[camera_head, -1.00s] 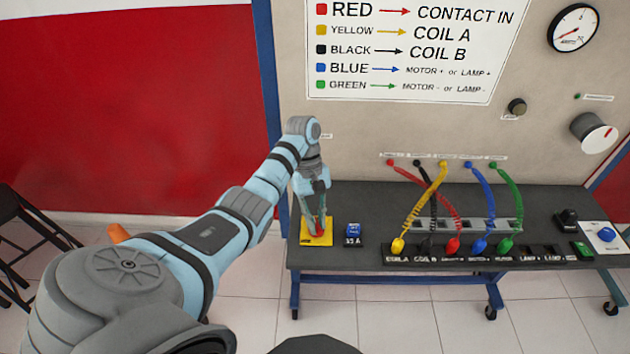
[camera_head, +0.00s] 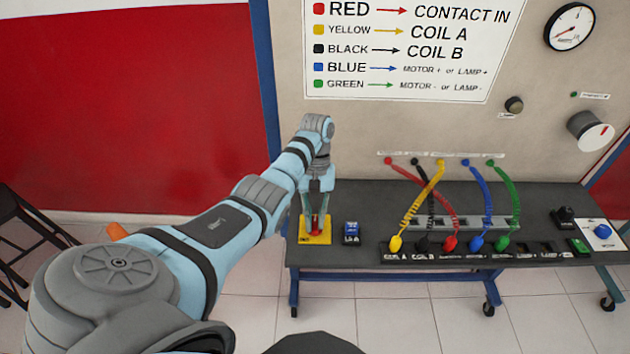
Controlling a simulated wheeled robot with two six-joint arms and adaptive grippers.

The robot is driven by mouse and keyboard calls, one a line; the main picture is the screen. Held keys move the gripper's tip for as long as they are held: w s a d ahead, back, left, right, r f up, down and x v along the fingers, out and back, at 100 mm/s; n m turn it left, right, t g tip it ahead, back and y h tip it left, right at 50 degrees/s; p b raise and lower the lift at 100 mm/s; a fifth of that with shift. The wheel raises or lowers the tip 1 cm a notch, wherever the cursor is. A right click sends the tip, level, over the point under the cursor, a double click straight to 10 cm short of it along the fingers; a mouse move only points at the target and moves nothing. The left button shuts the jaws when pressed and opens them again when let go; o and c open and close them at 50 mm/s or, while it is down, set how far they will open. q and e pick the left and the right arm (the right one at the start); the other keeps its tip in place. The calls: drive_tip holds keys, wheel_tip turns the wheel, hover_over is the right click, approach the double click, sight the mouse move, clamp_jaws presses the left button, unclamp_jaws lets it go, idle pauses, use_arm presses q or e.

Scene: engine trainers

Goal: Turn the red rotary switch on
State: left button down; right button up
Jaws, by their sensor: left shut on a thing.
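The red rotary switch (camera_head: 316,226) stands on a yellow plate (camera_head: 322,238) at the left end of the bench top. My left gripper (camera_head: 316,217) points down over the plate. Its fingers are shut on the red switch, one on each side, and hide part of it. Only a narrow strip of red shows between the fingers. My right gripper is not in view.
Coiled coloured cables run from the panel to a black socket strip (camera_head: 420,257). A dial gauge (camera_head: 568,27) hangs at upper right.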

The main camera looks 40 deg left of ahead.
use_arm(q)
drive_tip(key=shift+s+d+f, duration=0.1)
drive_tip(key=shift+s+f, duration=0.05)
drive_tip(key=shift+f, duration=0.05)
drive_tip(key=c, duration=1.6)
unclamp_jaws()
drive_tip(key=shift+c, duration=0.2)
drive_tip(key=shift+o, duration=0.2)
drive_tip(key=shift+r, duration=0.1)
